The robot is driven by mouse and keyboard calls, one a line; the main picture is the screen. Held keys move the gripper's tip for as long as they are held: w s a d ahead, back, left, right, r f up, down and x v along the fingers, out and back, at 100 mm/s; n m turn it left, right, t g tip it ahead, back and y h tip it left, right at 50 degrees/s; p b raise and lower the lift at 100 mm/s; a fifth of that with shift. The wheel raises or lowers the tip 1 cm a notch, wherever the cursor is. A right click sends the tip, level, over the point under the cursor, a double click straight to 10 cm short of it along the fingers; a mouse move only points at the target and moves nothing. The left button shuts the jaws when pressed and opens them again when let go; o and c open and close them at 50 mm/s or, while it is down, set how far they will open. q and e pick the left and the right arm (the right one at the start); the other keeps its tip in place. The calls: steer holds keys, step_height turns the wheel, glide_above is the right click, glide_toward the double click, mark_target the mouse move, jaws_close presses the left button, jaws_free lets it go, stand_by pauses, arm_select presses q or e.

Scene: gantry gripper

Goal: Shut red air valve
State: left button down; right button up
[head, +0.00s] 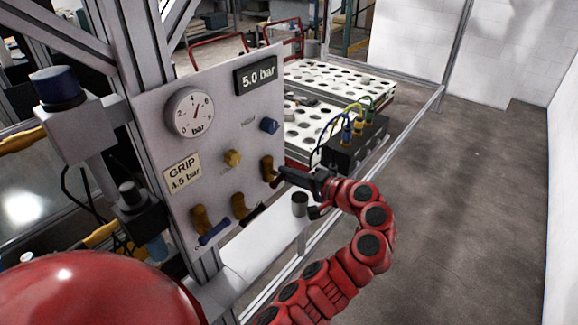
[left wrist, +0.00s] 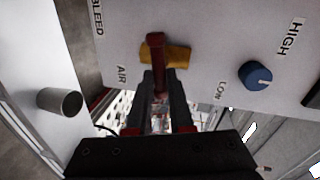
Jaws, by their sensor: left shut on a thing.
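The red air valve has a brass body (head: 267,168) at the right edge of the grey upright panel (head: 205,140). In the left wrist view its red lever (left wrist: 157,58) crosses in front of the brass body (left wrist: 179,56), close to the word AIR. My left gripper (head: 282,175) reaches the valve from the right. In the left wrist view its jaws (left wrist: 160,92) are shut on the lever's near end, and they hide part of it. In the head view the lever is mostly hidden by the gripper. My right gripper is not in view.
The panel also bears a gauge (head: 190,112), a 5.0 bar display (head: 255,75), a yellow knob (head: 232,157), a blue knob (head: 270,125), and valves with blue (head: 215,232) and black (head: 253,213) handles. A grey cylinder (head: 299,204) stands below my gripper. A black connector block (head: 352,150) with cables is behind.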

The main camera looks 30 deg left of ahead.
arm_select(q)
steer(key=shift+f+m+p, duration=0.1)
steer(key=shift+m+p, duration=0.65)
steer(key=shift+m, duration=0.05)
steer(key=c, duration=0.8)
jaws_free()
